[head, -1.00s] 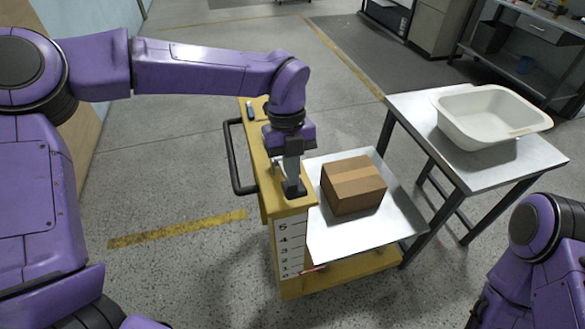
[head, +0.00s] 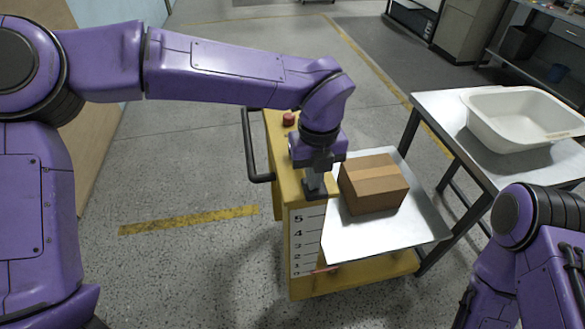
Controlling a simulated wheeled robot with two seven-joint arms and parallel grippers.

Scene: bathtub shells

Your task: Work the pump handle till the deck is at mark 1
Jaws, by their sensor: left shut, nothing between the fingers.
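A yellow lift cart (head: 272,160) carries a silver deck (head: 350,240) with a cardboard box (head: 374,186) on it. A white scale (head: 306,238) numbered up to 5 is on the cart's front post. A small red pointer (head: 326,268) sits near the bottom of it, about between 0 and 1. My left gripper (head: 315,192) points down at the near top end of the post, shut and empty. I cannot make out a pump handle; the gripper and wrist cover part of the post top. My right gripper is out of view; only its arm shows at lower right.
A red knob (head: 288,119) is on the post's far top. A dark push bar (head: 252,150) is on the cart's left side. A metal table (head: 470,150) with a white tub (head: 525,120) stands close at right. Floor at left is clear.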

